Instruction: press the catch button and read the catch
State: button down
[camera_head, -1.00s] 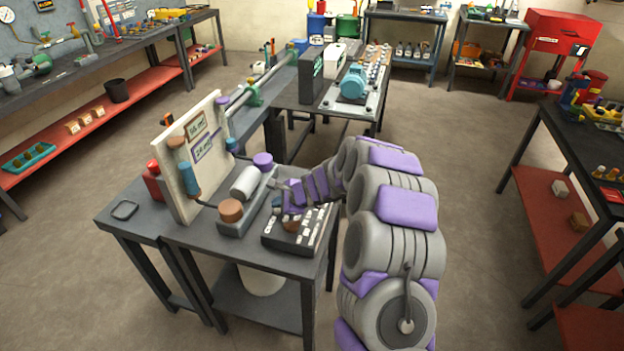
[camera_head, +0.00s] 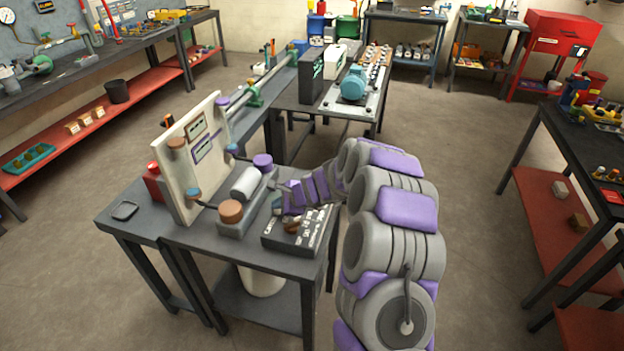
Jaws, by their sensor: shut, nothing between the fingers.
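My gripper (camera_head: 290,198) is at the end of my purple and grey arm, low over a small table (camera_head: 190,238). It is shut and empty, just above or at the back edge of a dark box (camera_head: 286,238) with white markings too small to read. A brown part shows on the box, close below the gripper. I cannot tell whether they touch. Left of it is a grey block (camera_head: 238,222) with a brown knob (camera_head: 231,211), a light cylinder and a purple knob (camera_head: 263,160). I cannot tell which part is the catch button. An upright cream panel (camera_head: 182,172) carries two small labels, not legible.
A red part (camera_head: 153,180) stands behind the panel, and a dark flat tray (camera_head: 124,211) lies at the table's left. Behind is a bench with a teal motor (camera_head: 354,84). Another bench (camera_head: 545,125) stands at right. The floor between is clear.

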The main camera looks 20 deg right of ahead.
aim_at(279, 212)
jog(key=shift+r+p, duration=0.3)
jog(key=shift+r, duration=0.25)
notch_tip(279, 212, up, 6)
jog(key=p, duration=0.5)
dwell(0.6)
